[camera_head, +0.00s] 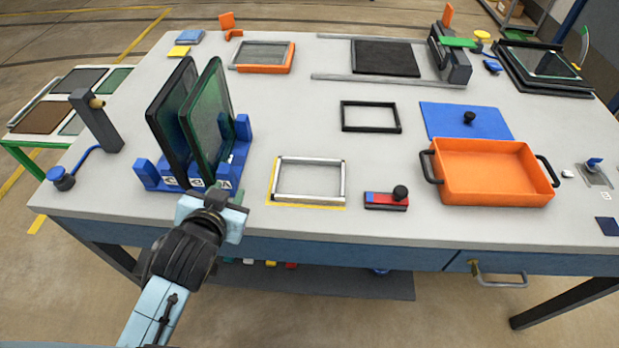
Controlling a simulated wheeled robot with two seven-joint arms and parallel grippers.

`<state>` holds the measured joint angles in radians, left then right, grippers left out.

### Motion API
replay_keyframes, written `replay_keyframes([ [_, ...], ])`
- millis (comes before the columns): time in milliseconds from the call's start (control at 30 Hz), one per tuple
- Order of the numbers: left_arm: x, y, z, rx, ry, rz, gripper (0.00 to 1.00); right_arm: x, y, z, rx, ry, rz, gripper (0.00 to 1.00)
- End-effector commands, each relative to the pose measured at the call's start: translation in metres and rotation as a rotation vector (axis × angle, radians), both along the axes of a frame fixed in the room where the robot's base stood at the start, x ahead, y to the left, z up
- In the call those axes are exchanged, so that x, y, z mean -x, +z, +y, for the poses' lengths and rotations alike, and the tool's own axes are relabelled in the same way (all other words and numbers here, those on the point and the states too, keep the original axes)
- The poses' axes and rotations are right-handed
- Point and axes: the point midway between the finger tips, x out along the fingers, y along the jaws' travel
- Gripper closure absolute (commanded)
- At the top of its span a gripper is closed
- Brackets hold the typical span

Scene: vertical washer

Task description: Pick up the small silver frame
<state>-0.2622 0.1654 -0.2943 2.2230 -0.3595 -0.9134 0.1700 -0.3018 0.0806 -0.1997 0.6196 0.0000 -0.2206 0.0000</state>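The small silver frame (306,198) lies flat on the table near its front edge, left of centre. A yellow outline (312,206) shows along its left and front sides. My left gripper (228,189) is left of the silver frame and apart from it in the picture, at the front of the blue rack. Its fingers are small and partly hidden by its own body, so I cannot tell if they are open. Nothing is visibly held. My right gripper is not in view.
A blue rack (240,140) holds two upright dark panels (207,120) beside my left gripper. A small black frame (370,129) lies behind the silver frame. A red and blue block with a black knob (386,200) and an orange tray (494,199) are to the right.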

Motion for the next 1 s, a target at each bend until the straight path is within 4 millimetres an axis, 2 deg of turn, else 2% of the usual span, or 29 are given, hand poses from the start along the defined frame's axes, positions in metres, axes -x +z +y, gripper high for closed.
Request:
replay_keyframes([
  [33, -0.016, 0.017, -0.007, -0.014, -0.025, -0.084, 0.67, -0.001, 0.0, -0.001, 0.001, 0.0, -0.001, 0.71],
  [167, -0.05, 0.067, -0.033, -0.052, -0.112, -0.327, 0.67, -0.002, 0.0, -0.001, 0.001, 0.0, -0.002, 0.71],
  [267, -0.07, 0.115, -0.065, -0.096, -0.226, -0.552, 0.67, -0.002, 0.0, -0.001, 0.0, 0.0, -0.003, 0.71],
  [300, -0.075, 0.136, -0.081, -0.116, -0.286, -0.649, 0.67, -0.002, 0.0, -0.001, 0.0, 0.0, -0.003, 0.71],
  [400, -0.076, 0.181, -0.127, -0.182, -0.474, -0.882, 0.67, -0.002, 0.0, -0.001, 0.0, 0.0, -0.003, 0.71],
  [533, -0.058, 0.216, -0.189, -0.286, -0.773, -1.126, 0.67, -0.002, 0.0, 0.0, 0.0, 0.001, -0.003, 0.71],
  [600, -0.044, 0.221, -0.219, -0.358, -0.958, -1.222, 0.67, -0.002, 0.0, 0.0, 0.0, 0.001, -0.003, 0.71],
  [667, -0.032, 0.217, -0.241, -0.429, -1.126, -1.281, 0.67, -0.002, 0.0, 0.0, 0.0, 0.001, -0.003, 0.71],
  [700, -0.024, 0.21, -0.254, -0.479, -1.243, -1.303, 0.67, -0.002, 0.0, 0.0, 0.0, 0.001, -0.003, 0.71],
  [800, -0.01, 0.184, -0.272, -0.627, -1.544, -1.305, 0.67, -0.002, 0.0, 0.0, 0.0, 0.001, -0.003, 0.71],
  [900, -0.007, 0.148, -0.272, -0.798, -1.842, -1.211, 0.67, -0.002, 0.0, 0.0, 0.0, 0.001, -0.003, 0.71],
  [1000, -0.016, 0.111, -0.251, -0.985, -2.114, -1.013, 0.67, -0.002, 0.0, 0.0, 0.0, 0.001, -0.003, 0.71],
])
